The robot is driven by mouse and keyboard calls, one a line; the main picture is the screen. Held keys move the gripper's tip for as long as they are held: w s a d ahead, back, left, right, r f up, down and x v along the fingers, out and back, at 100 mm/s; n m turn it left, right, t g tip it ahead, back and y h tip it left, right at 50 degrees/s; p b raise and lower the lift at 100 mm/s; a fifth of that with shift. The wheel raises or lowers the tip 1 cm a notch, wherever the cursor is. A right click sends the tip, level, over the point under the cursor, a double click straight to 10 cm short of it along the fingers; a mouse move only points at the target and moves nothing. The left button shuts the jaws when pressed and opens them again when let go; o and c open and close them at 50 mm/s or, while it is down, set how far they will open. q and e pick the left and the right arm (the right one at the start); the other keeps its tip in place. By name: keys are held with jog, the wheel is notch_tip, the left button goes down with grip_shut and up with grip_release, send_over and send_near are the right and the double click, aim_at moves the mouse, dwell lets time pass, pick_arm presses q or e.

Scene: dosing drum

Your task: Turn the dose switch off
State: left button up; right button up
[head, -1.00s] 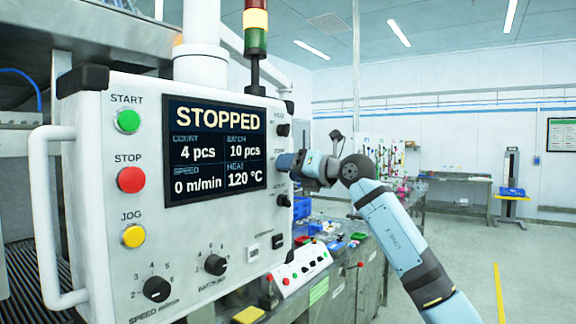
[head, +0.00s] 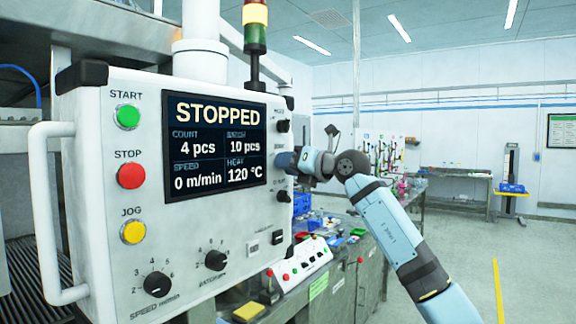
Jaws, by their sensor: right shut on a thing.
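The white control panel (head: 150,85) fills the left half of the head view. Its screen (head: 214,147) reads STOPPED, with 4 pcs, 10 pcs, 0 m/min and 120 °C. A column of black switches runs down its right side, with labels too blurred to read surely. The top switch (head: 283,126) and the lower switch (head: 283,196) are uncovered. My right gripper (head: 286,161) is at the middle position, shut on the switch there, which its fingers mostly hide. I cannot see which way that switch points. My left gripper is out of view.
The panel's left side has a white handle (head: 45,215). Green, red and yellow buttons and two black dials are on its face. A bench (head: 370,270) with a small button box (head: 302,262) stands behind. Open floor lies to the right.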

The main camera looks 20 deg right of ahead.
jog(key=n+b, duration=0.1)
jog(key=n, duration=0.3)
jog(key=shift+d, duration=0.1)
jog(key=n+b, duration=0.1)
jog(key=n, duration=0.4)
jog(key=shift+w, duration=0.1)
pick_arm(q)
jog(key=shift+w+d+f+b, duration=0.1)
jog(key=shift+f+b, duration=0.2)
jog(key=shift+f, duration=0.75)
pick_arm(e)
jog(key=shift+d+n, duration=0.1)
jog(key=shift+n, duration=1.1)
jog(key=o, duration=0.9)
pick_arm(q)
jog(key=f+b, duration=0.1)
jog(key=b, duration=0.1)
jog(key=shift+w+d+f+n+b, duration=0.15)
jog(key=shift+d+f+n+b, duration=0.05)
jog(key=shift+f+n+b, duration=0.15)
pick_arm(e)
jog(key=v, duration=1.3)
jog(key=shift+s+d, duration=0.25)
jog(key=shift+s, duration=0.05)
